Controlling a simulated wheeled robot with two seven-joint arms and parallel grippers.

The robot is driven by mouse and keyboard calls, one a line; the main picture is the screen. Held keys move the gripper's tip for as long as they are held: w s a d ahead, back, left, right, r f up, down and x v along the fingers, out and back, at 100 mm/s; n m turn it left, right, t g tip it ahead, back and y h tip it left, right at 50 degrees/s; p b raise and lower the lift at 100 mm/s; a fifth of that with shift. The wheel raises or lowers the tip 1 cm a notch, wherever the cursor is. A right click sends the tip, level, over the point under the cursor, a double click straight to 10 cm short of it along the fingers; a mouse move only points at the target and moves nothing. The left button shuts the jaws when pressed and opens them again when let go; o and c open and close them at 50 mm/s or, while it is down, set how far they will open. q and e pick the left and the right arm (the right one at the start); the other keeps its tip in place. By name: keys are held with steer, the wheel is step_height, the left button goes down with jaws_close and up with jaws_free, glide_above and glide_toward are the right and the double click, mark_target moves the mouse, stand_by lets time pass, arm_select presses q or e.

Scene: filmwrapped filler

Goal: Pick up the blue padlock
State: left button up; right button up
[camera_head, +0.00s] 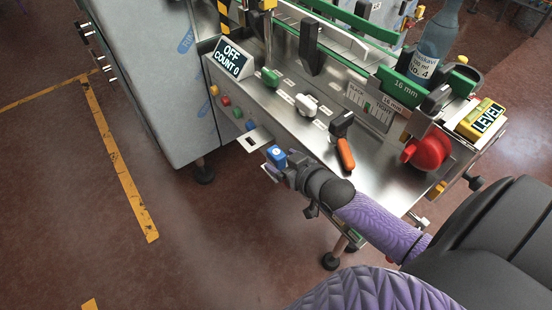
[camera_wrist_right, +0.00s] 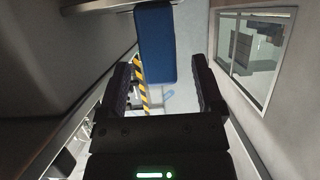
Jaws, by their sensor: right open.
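The blue padlock (camera_head: 276,156) is at the front edge of the steel machine, beside a small white plate. It shows in the right wrist view as a plain blue block (camera_wrist_right: 168,40), upper middle, just beyond and between the fingertips. My right gripper (camera_head: 274,169) is at the padlock in the head view, its arm reaching in from the right. In the wrist view the right gripper (camera_wrist_right: 160,72) has its two dark fingers apart, one on each side below the block. I cannot tell whether they touch it. The shackle is not clear. My left gripper is out of view.
The machine top (camera_head: 375,167) carries an orange-handled lever (camera_head: 345,153), a red knob (camera_head: 426,150), a yellow LEVEL box (camera_head: 482,120) and an OFF display (camera_head: 231,59). Coloured buttons (camera_head: 226,101) line the front face. The floor (camera_head: 220,240) at left is clear.

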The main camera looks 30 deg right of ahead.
mark_target(282, 163)
steer(key=x, duration=0.3)
steer(key=shift+f+b, duration=0.3)
steer(key=shift+b, duration=0.1)
steer(key=shift+r, duration=0.1)
steer(key=shift+c, duration=0.3)
jaws_close()
